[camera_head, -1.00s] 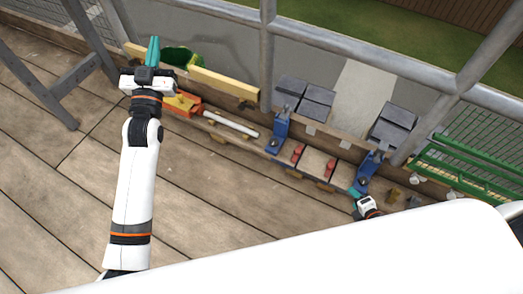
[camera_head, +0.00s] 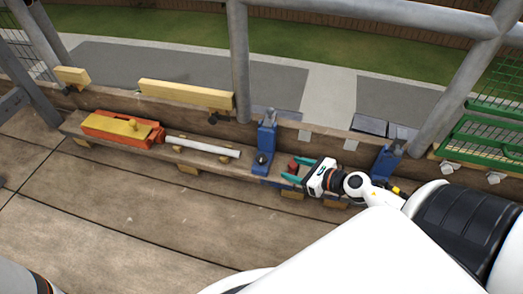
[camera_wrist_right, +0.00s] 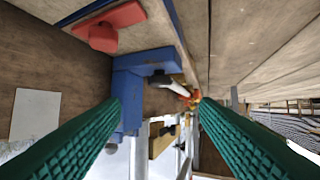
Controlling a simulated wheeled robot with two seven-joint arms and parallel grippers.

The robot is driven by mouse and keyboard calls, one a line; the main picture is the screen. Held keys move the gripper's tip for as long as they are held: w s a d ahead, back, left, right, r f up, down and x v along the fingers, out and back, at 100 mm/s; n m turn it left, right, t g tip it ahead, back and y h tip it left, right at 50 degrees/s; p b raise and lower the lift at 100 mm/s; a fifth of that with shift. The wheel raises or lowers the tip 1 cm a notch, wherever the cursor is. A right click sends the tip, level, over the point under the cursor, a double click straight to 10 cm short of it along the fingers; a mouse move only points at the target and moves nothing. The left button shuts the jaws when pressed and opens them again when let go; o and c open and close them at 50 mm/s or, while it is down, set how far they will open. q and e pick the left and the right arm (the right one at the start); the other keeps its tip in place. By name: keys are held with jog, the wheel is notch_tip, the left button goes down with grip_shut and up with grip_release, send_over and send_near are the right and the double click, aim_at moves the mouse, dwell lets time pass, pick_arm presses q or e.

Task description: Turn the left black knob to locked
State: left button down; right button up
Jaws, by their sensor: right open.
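The left black knob (camera_head: 262,159) sits low on the left blue bracket (camera_head: 266,138), against the wooden curb. That blue bracket also shows ahead in the right wrist view (camera_wrist_right: 128,88), beyond my fingertips. A small dark shape on its arm may be the knob, but it is too unclear to tell. My right gripper (camera_head: 292,171) is open, its teal fingers pointing left at the bracket from a short distance to its right. No object is clearly held between the fingers (camera_wrist_right: 157,105). A second blue bracket (camera_head: 387,160) stands farther right. My left gripper is out of view.
A red handle (camera_head: 293,165) is close to my right fingers and appears at upper left in the right wrist view (camera_wrist_right: 110,27). The plank floor (camera_head: 150,210) is clear.

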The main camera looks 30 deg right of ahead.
aim_at(264, 159)
jog(key=b+x, duration=0.2)
jog(key=x, duration=0.9)
jog(key=shift+w, duration=0.15)
